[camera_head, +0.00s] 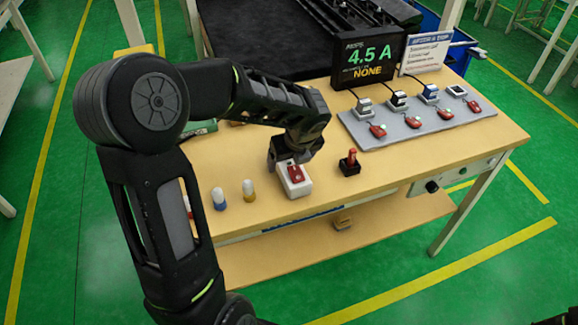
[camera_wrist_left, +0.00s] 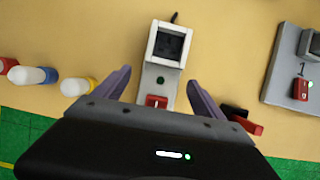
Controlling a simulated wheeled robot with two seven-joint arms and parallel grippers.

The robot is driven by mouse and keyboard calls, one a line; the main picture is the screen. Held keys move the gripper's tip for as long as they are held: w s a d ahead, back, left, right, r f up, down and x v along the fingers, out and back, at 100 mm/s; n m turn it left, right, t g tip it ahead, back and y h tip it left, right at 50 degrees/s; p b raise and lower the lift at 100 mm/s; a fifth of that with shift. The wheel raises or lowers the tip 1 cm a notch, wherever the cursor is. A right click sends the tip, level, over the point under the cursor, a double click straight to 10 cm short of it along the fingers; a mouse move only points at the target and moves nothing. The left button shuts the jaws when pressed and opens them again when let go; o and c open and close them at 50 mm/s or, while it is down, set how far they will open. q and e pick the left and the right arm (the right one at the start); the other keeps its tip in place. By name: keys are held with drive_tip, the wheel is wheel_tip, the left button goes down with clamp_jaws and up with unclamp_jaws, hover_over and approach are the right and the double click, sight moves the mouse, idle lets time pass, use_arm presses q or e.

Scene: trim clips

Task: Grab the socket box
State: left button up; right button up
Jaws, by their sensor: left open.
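The socket box (camera_head: 297,187) is a small white-grey box with a red switch, near the front edge of the wooden table. In the left wrist view the open fingers of my left gripper (camera_wrist_left: 159,79) stand on either side of the box, with visible gaps. Whether the fingertips reach below its top is unclear. My right gripper is not in view.
A red-and-black switch (camera_head: 350,163) stands right of the box. A grey board (camera_head: 415,125) with several sockets and red switches lies behind right. A display (camera_head: 368,62) reads 4.5 A, NONE.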

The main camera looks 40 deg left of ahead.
sight(290, 163)
use_arm(q)
drive_tip(key=shift+x, duration=1.55)
drive_tip(key=shift+r, duration=0.1)
clamp_jaws()
